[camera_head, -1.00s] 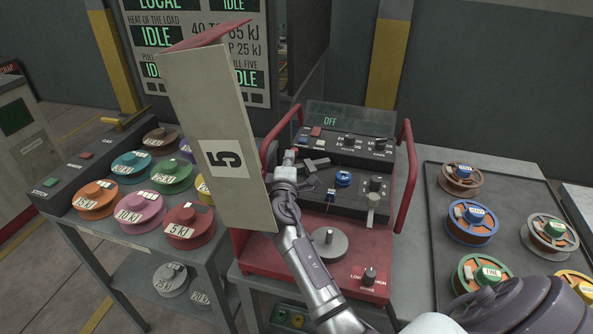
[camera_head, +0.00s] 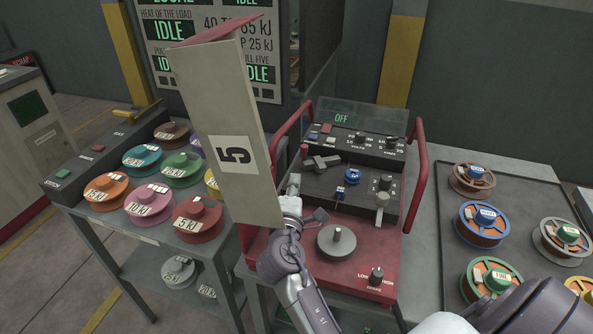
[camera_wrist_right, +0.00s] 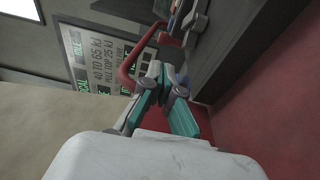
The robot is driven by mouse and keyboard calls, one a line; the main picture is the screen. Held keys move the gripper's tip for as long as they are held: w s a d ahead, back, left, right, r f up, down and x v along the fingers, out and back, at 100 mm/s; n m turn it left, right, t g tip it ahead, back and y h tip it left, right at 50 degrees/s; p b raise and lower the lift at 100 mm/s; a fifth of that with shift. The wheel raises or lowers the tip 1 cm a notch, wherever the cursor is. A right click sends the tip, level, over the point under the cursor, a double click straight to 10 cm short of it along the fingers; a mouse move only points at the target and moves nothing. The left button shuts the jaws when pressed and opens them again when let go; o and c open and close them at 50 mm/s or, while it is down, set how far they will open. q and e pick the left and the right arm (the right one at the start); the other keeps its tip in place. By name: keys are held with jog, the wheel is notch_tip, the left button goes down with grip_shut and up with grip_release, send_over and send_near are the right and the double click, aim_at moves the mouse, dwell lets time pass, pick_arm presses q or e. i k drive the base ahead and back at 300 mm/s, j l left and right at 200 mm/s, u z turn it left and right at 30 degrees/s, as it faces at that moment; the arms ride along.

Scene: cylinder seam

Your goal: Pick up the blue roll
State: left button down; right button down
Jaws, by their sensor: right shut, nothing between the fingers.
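The blue roll (camera_head: 481,223) is a spool with a blue rim and orange-brown winding. It lies on the dark tray top (camera_head: 432,255) at the right in the head view, among other spools. My right gripper (camera_head: 294,182) is shut and empty. It is at the left side of the red console, beside the beige board, well to the left of the blue roll. In the right wrist view the gripper (camera_wrist_right: 165,80) shows its teal finger parts, with a red surface beside them; the roll is not visible there. My left gripper is not in view.
The red console (camera_head: 385,262) with red handles and knobs stands between my gripper and the tray. A tall beige board (camera_head: 222,120) marked 5 stands just left of the gripper. Several coloured weight discs (camera_head: 198,215) sit on the left table. My right arm crosses the lower right.

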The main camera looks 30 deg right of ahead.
aim_at(350, 179)
jog(key=k+l, duration=0.2)
jog(key=k, duration=0.3)
jog(key=k+l, duration=0.25)
jog(key=k, duration=0.2)
jog(key=k+l, duration=0.2)
jog(key=k, duration=0.3)
